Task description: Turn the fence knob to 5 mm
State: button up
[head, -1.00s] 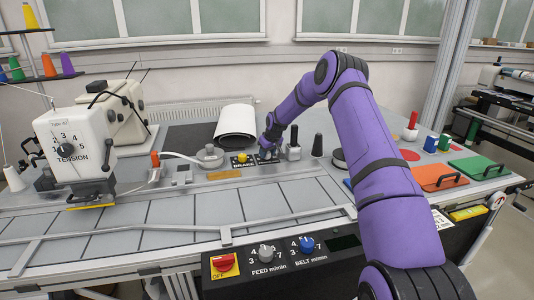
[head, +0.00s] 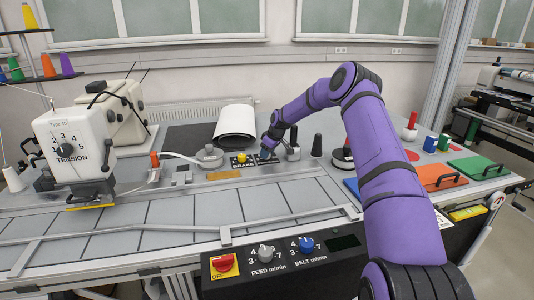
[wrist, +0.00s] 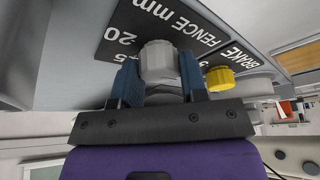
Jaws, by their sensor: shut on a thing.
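The fence knob (wrist: 160,62) is a pale grey, faceted knob on a dark panel lettered FENCE mm (wrist: 205,38) in the wrist view. My gripper (wrist: 159,80) is shut on it, with one blue finger on each side. A 20 and part of another number show on the panel left of the knob. The knob's pointer is not visible, so I cannot tell its setting. In the head view my gripper (head: 267,152) is at the panel behind the belt and hides the knob.
The yellow brake knob (wrist: 220,78) is close to the right of the fence knob. In the head view a grey-based post with a dark top (head: 293,146) and a dark cone (head: 317,146) stand just right of my gripper. The belt (head: 190,210) in front is clear.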

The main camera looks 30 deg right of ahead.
jog(key=o, duration=0.9)
jog(key=v, duration=1)
jog(key=shift+s+r, duration=0.2)
jog(key=shift+r, duration=0.1)
jog(key=shift+d, duration=0.1)
